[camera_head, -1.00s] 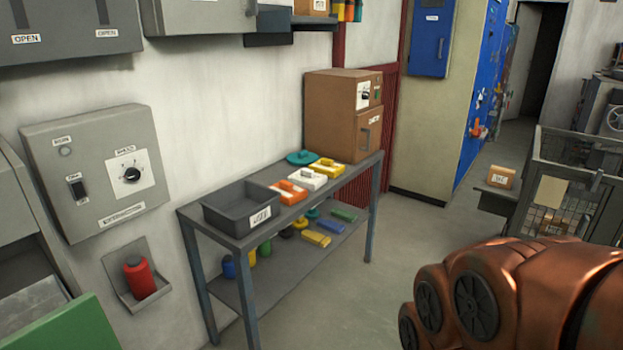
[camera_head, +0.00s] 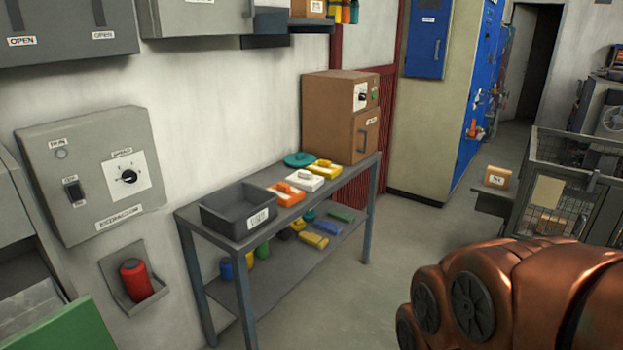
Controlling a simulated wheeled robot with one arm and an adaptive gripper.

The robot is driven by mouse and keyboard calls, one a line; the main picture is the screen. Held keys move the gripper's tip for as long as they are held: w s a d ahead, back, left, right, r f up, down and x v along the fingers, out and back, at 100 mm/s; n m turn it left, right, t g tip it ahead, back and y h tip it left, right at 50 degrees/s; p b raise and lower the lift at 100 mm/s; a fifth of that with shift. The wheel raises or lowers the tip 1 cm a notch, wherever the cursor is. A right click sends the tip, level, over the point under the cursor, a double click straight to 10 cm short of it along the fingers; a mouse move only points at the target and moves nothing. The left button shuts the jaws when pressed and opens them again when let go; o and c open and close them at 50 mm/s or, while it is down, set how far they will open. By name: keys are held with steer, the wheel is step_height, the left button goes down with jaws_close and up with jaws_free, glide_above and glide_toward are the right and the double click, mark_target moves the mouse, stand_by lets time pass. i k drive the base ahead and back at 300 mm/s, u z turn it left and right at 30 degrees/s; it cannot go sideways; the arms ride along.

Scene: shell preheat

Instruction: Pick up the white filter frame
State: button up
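The white filter frame (camera_head: 301,179) lies on the top of the grey table (camera_head: 186,216) against the wall. It sits between an orange frame (camera_head: 286,193) on its near side and a yellow frame (camera_head: 324,168) on its far side. A copper-coloured part of my arm fills the lower right of the view, well apart from the table. My gripper is out of the picture, so its state does not show.
A dark grey bin (camera_head: 239,208) stands at the table's near end. A teal round lid (camera_head: 299,159) and a brown cabinet (camera_head: 333,115) are at the far end. Several coloured items lie on the lower shelf. A wire cage (camera_head: 552,190) stands right. Floor (camera_head: 400,240) before the table is clear.

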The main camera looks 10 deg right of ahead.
mark_target(304, 180)
steer(key=u, duration=0.4)
steer(key=i, duration=2.15)
steer(key=u, duration=0.1)
